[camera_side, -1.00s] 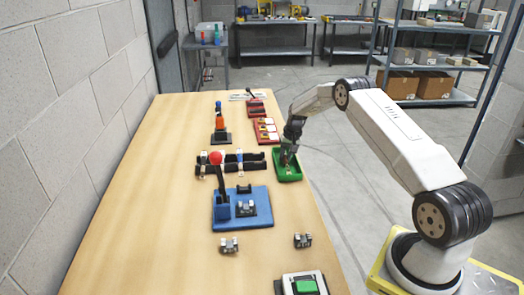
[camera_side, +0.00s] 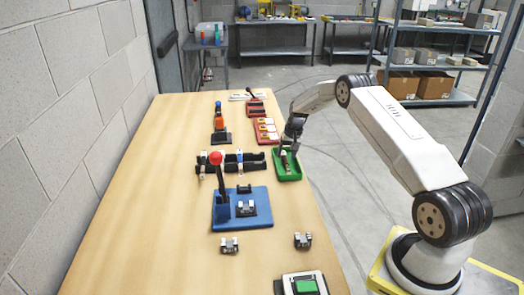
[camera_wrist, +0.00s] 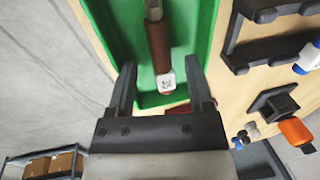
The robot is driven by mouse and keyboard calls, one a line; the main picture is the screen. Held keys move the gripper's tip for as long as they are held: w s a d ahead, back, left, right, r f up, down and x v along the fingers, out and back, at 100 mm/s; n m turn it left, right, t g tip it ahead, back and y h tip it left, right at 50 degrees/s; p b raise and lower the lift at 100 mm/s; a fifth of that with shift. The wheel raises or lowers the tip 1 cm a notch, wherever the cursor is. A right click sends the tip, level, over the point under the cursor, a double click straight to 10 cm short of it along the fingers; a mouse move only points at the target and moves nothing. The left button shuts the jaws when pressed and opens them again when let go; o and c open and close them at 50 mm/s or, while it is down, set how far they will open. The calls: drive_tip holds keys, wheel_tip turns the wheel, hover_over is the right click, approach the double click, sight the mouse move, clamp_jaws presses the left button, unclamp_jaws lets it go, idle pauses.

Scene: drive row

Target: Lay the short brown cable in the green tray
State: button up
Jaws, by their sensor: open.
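The short brown cable (camera_wrist: 158,45) lies lengthwise on the floor of the green tray (camera_wrist: 205,40) in the wrist view. It has a pale end with dark print, and its far end is cut off by the picture's top edge. My gripper (camera_wrist: 158,72) is open, with a finger on each side of the cable's near end and a gap to both. In the side view the green tray (camera_side: 296,177) stands at the table's right edge. My gripper (camera_side: 290,142) is over its back part, and the cable shows small inside it.
A black rack (camera_side: 246,167) with cable pieces is left of the tray. A blue fixture with a red-knobbed lever (camera_side: 216,159) stands in front. Red trays (camera_side: 266,132) and an orange-and-blue item (camera_side: 219,122) stand behind. The table's left side is clear.

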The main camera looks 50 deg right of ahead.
wheel_tip(320, 180, up, 7)
drive_tip(key=shift+s+d+f, duration=0.15)
drive_tip(key=shift+s+d, duration=0.2)
drive_tip(key=shift+d, duration=0.05)
drive_tip(key=shift+a, duration=0.1)
idle(0.4)
drive_tip(key=s+a+r+n+h, duration=0.1)
drive_tip(key=s+a+r+n, duration=0.2)
drive_tip(key=a, duration=0.7)
drive_tip(key=s+a+r+n, duration=0.2)
drive_tip(key=s+a+r, duration=0.15)
drive_tip(key=a, duration=0.75)
drive_tip(key=s+a+n, duration=0.2)
drive_tip(key=s+a, duration=0.4)
drive_tip(key=s, duration=0.2)
drive_tip(key=s+a+n+t, duration=0.1)
drive_tip(key=s+a+n, duration=0.1)
drive_tip(key=s+a, duration=0.4)
drive_tip(key=shift+s+r+h, duration=0.3)
drive_tip(key=shift+s+r, duration=0.1)
drive_tip(key=shift+s, duration=0.75)
